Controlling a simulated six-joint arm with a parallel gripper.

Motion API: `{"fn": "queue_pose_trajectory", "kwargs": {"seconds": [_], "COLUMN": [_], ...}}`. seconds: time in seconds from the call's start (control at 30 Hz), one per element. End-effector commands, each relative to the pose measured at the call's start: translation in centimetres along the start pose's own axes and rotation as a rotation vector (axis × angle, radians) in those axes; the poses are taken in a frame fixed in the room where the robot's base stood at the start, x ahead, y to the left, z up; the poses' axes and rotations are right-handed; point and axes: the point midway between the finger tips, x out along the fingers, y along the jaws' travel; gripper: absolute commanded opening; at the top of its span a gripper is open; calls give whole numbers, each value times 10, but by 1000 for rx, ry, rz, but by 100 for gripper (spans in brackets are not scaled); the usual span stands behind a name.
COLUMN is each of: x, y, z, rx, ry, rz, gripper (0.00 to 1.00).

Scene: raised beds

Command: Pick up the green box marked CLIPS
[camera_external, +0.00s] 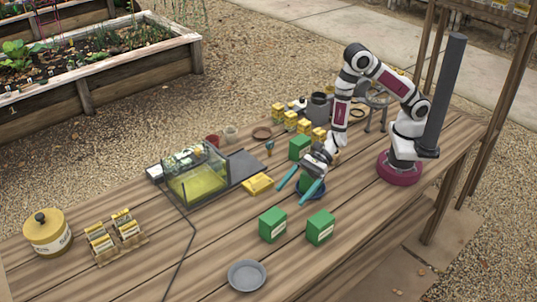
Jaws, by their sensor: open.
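Several green boxes stand on the wooden table. One green box (299,149) is behind my gripper, and two more, a left front box (272,225) and a right front box (320,228), stand in front of it. Their pale labels are too small to read, so I cannot tell which is marked CLIPS. My gripper (290,196) is open, with its two teal fingers spread and pointing down to the left. Another green thing (305,184) shows between the fingers, partly hidden by them. I cannot tell whether the fingers touch it.
A dark blue dish (319,192) lies under my gripper. A yellow box (257,184) and a clear-walled case (197,181) are to the left. A grey dish (247,275) is at the front. Yellow packets (290,121) and a dark pot (320,106) stand behind. A cable crosses the table at left.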

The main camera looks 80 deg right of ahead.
Motion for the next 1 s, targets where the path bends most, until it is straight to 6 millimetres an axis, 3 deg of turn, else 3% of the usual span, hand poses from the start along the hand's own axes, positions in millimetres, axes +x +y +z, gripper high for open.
{"fn": "queue_pose_trajectory", "kwargs": {"seconds": [0.3,0.57,0.73,0.83,1.0], "x": [68,97,131,142,143], "y": [2,4,10,10,9], "z": [1,0,-2,-2,-2], "rx": [-1,0,-1,1,1], "ry": [-3,-2,-2,-2,-2], "rz": [4,4,4,3,2], "gripper": [98,98,98,98,98]}}
